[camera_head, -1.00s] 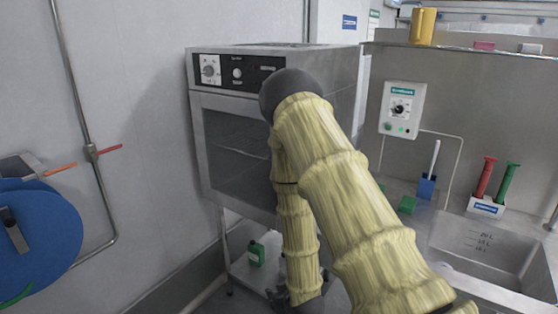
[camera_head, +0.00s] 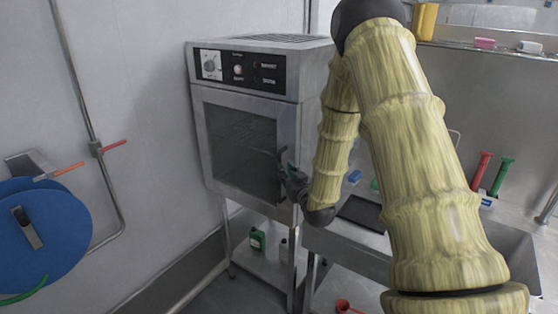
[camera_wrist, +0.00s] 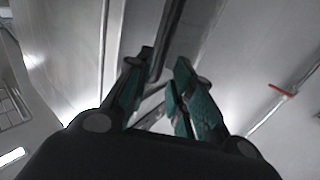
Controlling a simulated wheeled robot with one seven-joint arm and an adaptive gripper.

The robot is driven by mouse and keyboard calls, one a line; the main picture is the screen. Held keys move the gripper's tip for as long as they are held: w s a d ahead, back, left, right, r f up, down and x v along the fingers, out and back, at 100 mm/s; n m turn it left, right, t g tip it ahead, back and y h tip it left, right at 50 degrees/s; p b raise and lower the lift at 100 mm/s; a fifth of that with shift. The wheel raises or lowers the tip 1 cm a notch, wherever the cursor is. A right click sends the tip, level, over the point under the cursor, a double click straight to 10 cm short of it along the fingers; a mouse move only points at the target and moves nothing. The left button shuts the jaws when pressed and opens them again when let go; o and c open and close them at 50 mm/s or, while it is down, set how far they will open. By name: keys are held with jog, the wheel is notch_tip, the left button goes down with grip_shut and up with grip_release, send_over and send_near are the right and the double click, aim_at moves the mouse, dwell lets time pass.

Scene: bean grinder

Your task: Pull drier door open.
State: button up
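The drier (camera_head: 262,110) is a grey metal cabinet on a stand, with a black control panel on top. Its door (camera_head: 240,145) has a dark glass window and looks shut. My gripper (camera_head: 284,165) is at the right part of the door, by the handle. In the wrist view the dark bar-shaped handle (camera_wrist: 170,35) runs down between the two teal-padded fingertips of my gripper (camera_wrist: 165,62), closer to the left one. The fingers are apart, and a gap shows on the right side of the bar. Contact with the handle cannot be told.
A blue reel (camera_head: 45,240) is on the left wall. A green bottle (camera_head: 257,240) stands on the shelf under the drier. A sink counter (camera_head: 345,245) stands close on the right, below my arm. Red (camera_head: 481,170) and green (camera_head: 501,176) cylinders stand farther right.

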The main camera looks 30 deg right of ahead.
jog(key=w+d+p, duration=0.1)
jog(key=w+p, duration=0.1)
jog(key=w, duration=0.4)
jog(key=shift+w+d, duration=0.15)
jog(key=shift+w, duration=0.2)
grip_shut()
